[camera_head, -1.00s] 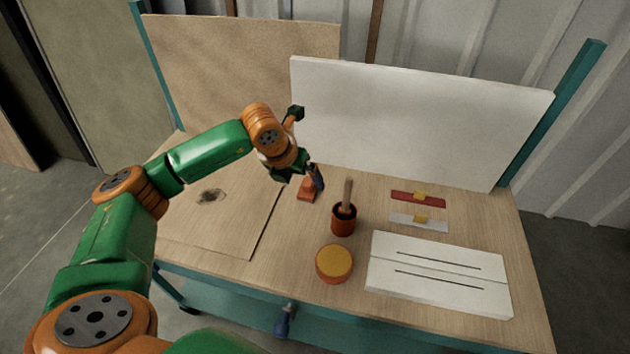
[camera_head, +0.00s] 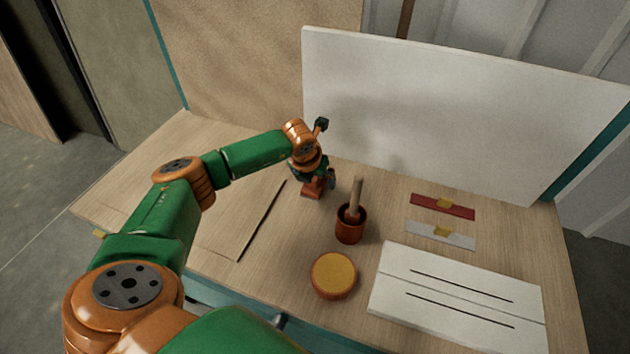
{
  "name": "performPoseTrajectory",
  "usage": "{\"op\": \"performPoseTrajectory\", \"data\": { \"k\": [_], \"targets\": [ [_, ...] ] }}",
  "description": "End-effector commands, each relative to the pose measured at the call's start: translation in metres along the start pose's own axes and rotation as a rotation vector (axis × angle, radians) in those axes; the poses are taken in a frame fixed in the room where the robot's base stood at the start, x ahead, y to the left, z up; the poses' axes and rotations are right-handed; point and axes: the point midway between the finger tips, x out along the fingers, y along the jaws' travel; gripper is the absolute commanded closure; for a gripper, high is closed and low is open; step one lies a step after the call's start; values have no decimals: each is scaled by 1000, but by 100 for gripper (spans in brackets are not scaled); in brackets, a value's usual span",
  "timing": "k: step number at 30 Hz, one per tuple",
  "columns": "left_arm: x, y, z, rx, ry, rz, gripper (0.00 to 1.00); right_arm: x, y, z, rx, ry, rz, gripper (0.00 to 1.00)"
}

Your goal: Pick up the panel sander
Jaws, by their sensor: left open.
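The panel sander (camera_head: 312,190) looks like a small orange-red block standing on the wooden bench, in front of the white upright board. My left gripper (camera_head: 314,176) is right at it, pointing down over its upper part. The gripper is open. Its wrist and fingers hide much of the sander's top, and I cannot tell whether the fingers touch it. My right gripper is out of view.
A round yellow-topped pad (camera_head: 334,274), a white slotted panel (camera_head: 459,296), a red strip (camera_head: 442,207) and a grey strip (camera_head: 440,235) lie on the bench. The white board (camera_head: 440,110) stands close behind.

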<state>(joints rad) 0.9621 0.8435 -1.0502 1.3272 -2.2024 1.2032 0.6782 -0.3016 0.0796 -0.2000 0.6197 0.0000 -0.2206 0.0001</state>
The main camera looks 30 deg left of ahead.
Motion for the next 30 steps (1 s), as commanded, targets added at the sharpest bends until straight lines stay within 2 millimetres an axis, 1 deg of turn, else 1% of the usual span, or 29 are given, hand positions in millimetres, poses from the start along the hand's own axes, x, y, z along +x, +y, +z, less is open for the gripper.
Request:
{"op": "performPoseTrajectory", "data": {
  "k": [4, 5, 6, 8, 9, 11, 12, 14, 15, 22, 25, 26, 28, 30],
  "targets": [
    [0, 0, 0, 0, 0, -1, 3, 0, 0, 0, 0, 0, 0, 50],
    [0, 0, 0, 0, -1, -1, 11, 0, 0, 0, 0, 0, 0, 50],
    [0, 0, 0, 0, 0, -1, 21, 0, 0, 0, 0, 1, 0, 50],
    [0, 0, 0, 0, -1, -1, 38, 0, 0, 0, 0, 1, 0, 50],
    [0, 0, 0, 0, -1, -1, 48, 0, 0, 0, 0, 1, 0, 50],
    [0, 0, 0, 0, -1, -1, 65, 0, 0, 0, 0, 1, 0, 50],
    [0, 0, 0, 0, -1, -1, 75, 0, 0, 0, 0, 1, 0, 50],
    [0, 0, 0, 0, -1, -1, 92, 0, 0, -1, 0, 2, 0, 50],
    [0, 0, 0, 0, -1, -1, 96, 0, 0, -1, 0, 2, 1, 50],
    [-2, 0, 1, 0, -2, -1, 97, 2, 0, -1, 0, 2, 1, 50],
    [-9, 0, 5, 0, -5, -2, 97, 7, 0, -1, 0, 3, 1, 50],
    [-13, -1, 6, 1, -5, -3, 97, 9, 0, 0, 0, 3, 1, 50],
    [-27, 0, 13, 0, -9, -3, 97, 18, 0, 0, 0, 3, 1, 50],
    [-50, -2, 5, 5, -6, -3, 97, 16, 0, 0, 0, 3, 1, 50]
  ]
}}
